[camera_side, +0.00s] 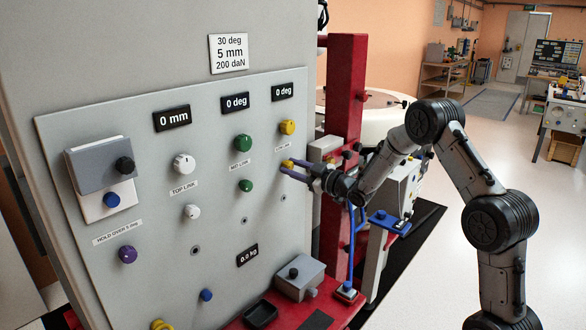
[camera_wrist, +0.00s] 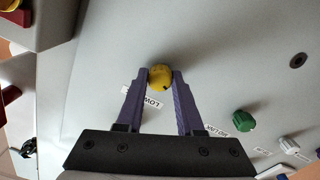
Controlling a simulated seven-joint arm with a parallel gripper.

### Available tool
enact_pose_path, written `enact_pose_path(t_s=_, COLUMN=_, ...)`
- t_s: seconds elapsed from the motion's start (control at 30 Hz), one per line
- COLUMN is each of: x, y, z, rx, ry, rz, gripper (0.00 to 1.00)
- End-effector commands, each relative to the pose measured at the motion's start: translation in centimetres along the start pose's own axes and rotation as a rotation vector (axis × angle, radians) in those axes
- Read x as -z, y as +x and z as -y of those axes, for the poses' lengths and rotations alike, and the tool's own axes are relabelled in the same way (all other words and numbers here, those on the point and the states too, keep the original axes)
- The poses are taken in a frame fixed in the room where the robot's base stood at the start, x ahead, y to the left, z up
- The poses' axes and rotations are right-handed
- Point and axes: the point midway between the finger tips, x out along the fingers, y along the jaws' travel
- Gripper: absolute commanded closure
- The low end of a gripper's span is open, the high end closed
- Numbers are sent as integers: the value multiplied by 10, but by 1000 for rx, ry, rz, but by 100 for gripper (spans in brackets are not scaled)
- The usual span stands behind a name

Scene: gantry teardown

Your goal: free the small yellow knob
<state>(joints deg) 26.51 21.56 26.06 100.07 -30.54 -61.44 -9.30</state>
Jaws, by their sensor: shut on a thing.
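The small yellow knob (camera_wrist: 160,78) sits on the grey panel between the two purple fingers of my gripper (camera_wrist: 159,76), which are shut on it from both sides. In the side view the small yellow knob (camera_side: 287,163) shows only partly at the fingertips of my gripper (camera_side: 290,168), under the larger yellow knob (camera_side: 288,127). The knob appears to be at the panel face; I cannot tell whether it is loose. A dark mark shows on its front. The larger yellow knob is not visible in the wrist view.
Green knobs (camera_side: 242,143), white knobs (camera_side: 184,164) and a purple knob (camera_side: 127,254) stick out of the panel (camera_side: 215,215) to the left. A red post (camera_side: 345,110) stands close to the right. A grey box (camera_side: 299,277) and black tray (camera_side: 260,314) lie below.

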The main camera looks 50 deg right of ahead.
Motion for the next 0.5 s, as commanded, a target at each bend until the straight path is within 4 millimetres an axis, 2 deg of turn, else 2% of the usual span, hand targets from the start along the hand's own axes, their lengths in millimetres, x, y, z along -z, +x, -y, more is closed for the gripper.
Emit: enact_pose_path(t_s=0.5, x=-1, y=0, z=0, rx=0, ry=492, rz=2, gripper=100)
